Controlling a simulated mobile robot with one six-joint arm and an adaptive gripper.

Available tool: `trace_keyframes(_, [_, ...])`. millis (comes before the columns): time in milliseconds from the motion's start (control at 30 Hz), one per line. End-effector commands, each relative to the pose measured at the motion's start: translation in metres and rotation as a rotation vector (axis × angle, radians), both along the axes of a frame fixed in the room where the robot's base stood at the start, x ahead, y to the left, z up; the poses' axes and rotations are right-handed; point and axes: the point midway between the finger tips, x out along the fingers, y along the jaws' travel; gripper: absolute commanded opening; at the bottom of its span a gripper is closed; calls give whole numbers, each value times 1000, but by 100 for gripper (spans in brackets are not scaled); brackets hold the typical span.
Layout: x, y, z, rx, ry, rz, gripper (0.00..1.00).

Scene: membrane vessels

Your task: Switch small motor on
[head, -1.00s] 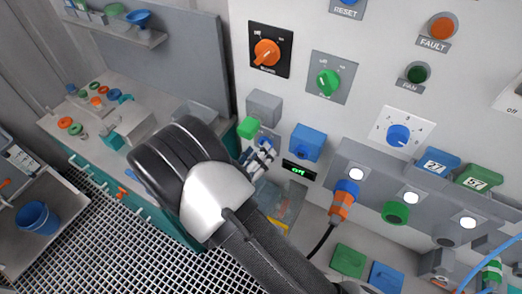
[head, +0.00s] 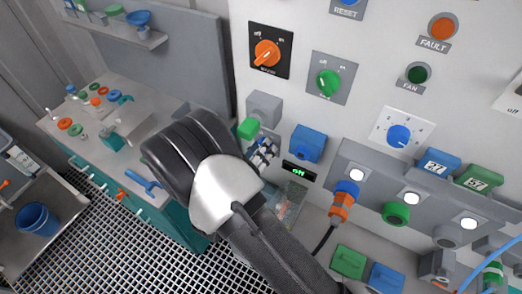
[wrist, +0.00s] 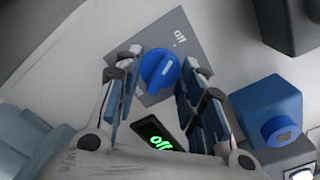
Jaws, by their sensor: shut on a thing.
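A round blue knob (wrist: 159,70) with a pale pointer mark sits on a grey plate (wrist: 185,40) on the panel wall. The plate's small lettering is tilted in the wrist view and partly hidden. My gripper (wrist: 160,73) has one finger on each side of the knob and is shut on it. A small black display (wrist: 155,138) below the knob shows green letters that read "off" in the wrist view. In the head view my gripper (head: 263,152) is mostly behind my own wrist, and the knob is hidden there. The display also shows in the head view (head: 299,171).
A blue box-shaped part (head: 307,143) stands out right of my gripper. A grey block with a green end (head: 249,128) juts out above left. An orange rotary switch (head: 266,53) and a green one (head: 327,83) are higher up. An orange plug with a cable (head: 341,207) is lower right.

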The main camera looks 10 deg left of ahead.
Motion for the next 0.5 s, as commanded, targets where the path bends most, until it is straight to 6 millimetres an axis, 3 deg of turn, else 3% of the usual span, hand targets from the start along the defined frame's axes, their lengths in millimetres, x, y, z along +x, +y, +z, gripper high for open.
trace_keyframes(200, [0,0,0,0,0,0,13])
trace_keyframes(500, [0,0,-1,43,-15,0,13])
